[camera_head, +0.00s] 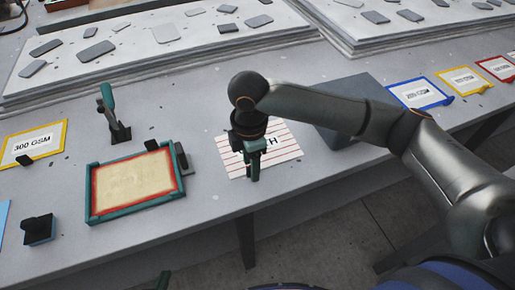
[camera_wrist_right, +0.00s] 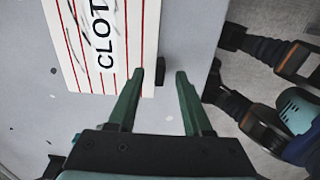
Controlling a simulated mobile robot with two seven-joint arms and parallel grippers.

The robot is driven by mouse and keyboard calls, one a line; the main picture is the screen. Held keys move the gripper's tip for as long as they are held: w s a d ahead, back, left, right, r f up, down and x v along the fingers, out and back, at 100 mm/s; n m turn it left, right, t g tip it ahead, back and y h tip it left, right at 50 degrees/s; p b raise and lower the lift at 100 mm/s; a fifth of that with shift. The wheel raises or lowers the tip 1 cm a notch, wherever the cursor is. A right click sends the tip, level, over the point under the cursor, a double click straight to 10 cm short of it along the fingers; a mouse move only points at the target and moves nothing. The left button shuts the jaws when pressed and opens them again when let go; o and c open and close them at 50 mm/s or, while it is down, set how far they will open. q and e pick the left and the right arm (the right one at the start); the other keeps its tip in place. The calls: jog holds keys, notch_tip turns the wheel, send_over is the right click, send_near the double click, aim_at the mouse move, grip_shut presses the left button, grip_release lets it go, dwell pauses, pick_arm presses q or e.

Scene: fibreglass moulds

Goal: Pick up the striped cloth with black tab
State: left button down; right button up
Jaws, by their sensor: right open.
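The striped cloth (camera_head: 288,137), white with red lines and lettering, lies flat on the grey table near its front edge. In the right wrist view the cloth (camera_wrist_right: 92,45) fills the upper left. Its small black tab (camera_wrist_right: 160,68) shows at the cloth's near edge. My right gripper (camera_head: 254,172) points down over the front of the cloth and hides part of it in the head view. In the wrist view its open, empty fingers (camera_wrist_right: 160,77) stand on either side of the tab, with gaps. My left gripper is not clearly in view.
A teal-framed tray (camera_head: 92,192) lies left of the cloth, with a teal-handled tool (camera_head: 112,118) behind it. A dark grey slab (camera_head: 345,133) lies to the right, partly under my arm. Labelled cards (camera_head: 36,143) lie at both sides. Large mould boards (camera_head: 150,58) fill the back.

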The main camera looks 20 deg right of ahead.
grip_shut()
dwell(0.4)
